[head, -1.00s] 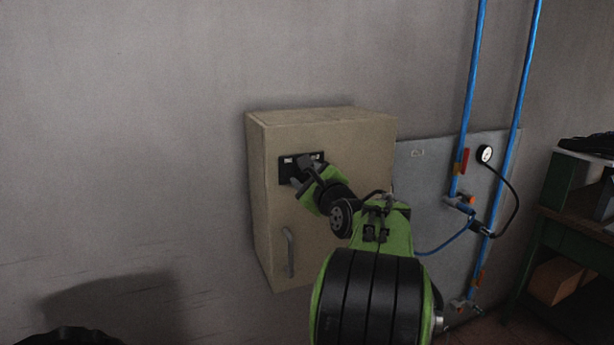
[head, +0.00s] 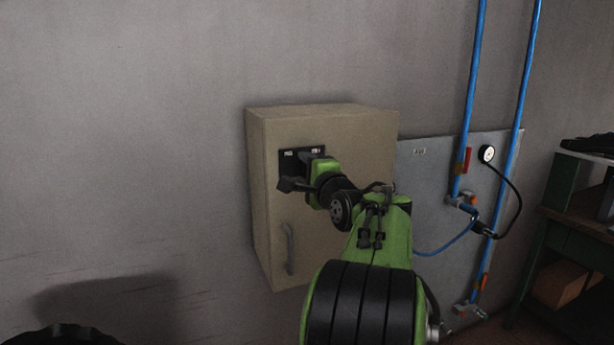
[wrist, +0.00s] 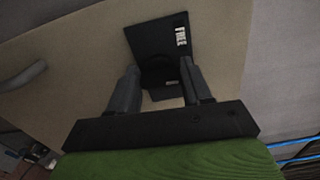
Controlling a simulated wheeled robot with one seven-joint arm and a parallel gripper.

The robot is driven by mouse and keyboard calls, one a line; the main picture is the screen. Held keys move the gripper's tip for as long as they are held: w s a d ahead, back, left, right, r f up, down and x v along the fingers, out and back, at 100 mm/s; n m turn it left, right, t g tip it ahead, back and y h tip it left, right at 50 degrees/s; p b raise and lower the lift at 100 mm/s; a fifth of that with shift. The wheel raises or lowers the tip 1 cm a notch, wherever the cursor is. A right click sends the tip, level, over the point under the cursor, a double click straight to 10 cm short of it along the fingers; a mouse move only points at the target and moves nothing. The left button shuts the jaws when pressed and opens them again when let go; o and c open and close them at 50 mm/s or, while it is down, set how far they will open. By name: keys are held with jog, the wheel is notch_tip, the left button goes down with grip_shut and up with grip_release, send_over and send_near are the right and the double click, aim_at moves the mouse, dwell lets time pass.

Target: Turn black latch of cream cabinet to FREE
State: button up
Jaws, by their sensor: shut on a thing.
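The cream cabinet (head: 345,132) hangs on the grey wall. Its black latch plate (head: 288,153) is on the upper part of the door, with white lettering along its top edge. My gripper (head: 297,172) is at this plate and covers its lower part. In the wrist view the plate (wrist: 148,38) appears tilted, with the word FREE readable at its upper right. The black latch (wrist: 158,74) sits between my two fingers, and my gripper (wrist: 160,84) is shut on it. The latch's exact angle is hard to make out, dark against the dark plate.
A grey door handle (head: 290,250) stands out below the latch. Right of the cabinet are a grey panel (head: 425,180), blue pipes (head: 514,130) with red valves, and a gauge (head: 487,154). A green bench (head: 545,235) stands far right. The wall left is clear.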

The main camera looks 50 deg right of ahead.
jog(key=shift+f+n+b, duration=0.2)
jog(key=shift+n+b, duration=0.85)
jog(key=shift+n, duration=1.35)
jog(key=shift+f+n+b, duration=0.15)
jog(key=shift+n+b, duration=0.85)
jog(key=shift+n, duration=1.4)
jog(key=o, duration=1.1)
jog(key=shift+c, duration=0.2)
jog(key=shift+r, duration=0.1)
jog(key=shift+s, duration=0.15)
jog(key=b+v, duration=0.1)
jog(key=v, duration=1.4)
jog(key=shift+s+a, duration=0.15)
jog(key=shift+s, duration=0.05)
